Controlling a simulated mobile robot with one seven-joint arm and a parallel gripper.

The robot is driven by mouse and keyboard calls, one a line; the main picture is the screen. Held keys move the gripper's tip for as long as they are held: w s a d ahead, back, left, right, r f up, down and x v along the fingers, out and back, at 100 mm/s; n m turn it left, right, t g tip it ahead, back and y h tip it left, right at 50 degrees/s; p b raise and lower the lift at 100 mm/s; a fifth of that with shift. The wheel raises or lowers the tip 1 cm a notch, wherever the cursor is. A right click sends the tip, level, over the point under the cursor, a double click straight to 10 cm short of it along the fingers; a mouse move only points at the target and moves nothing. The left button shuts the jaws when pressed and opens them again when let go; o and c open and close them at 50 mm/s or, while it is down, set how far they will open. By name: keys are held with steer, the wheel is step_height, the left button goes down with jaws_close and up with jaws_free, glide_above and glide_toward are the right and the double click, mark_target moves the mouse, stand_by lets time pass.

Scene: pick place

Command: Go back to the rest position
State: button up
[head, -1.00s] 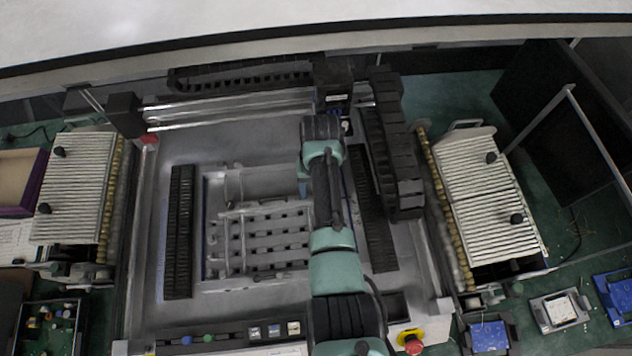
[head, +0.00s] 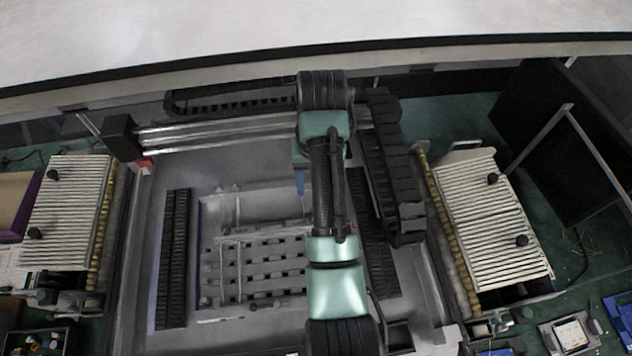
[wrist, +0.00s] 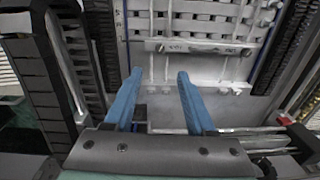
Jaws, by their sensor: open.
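My gripper (wrist: 157,98) shows in the wrist view with two blue fingers spread apart and nothing between them. In the head view, only a bit of a blue finger (head: 299,183) shows beside my arm; the rest of the gripper is hidden. It hangs over the right part of the machine bed, behind the slotted grey plate (head: 232,262). That plate also shows at the top of the wrist view (wrist: 205,22).
Black cable chains (head: 392,165) stand close to the right of my arm. A metal rail (head: 220,136) crosses behind. Ribbed white feeders stand at the left (head: 65,215) and right (head: 490,225). Blue trays (head: 622,312) lie at the lower right.

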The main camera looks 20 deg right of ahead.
stand_by(0.5)
steer(key=w+a+r+n+t+h, duration=0.1)
steer(key=w+a+r+t, duration=0.35)
steer(key=r, duration=0.35)
steer(key=w+a+r+n+t+h, duration=0.1)
steer(key=w+a+r+t, duration=0.2)
steer(key=w+r+t, duration=0.4)
steer(key=s+a+r+n+t, duration=0.1)
steer(key=a+r, duration=0.1)
steer(key=r, duration=0.4)
steer(key=s+a+r+t, duration=0.1)
steer(key=a+r+t, duration=0.15)
steer(key=r, duration=0.35)
steer(key=s+a+r+t+b, duration=0.1)
steer(key=s+r+t, duration=0.3)
steer(key=r, duration=0.4)
steer(key=s+r+t+y+b, duration=0.1)
steer(key=s+r+t+b, duration=0.2)
steer(key=s+r, duration=0.3)
steer(key=s+a+r+t+b, duration=0.1)
steer(key=s+r+t, duration=0.4)
steer(key=r, duration=0.6)
steer(key=shift+a+r+n+y+b, duration=0.2)
steer(key=shift+a+n+y+b, duration=0.15)
steer(key=shift+b, duration=0.25)
steer(key=shift+s, duration=0.1)
steer(key=shift+c, duration=0.5)
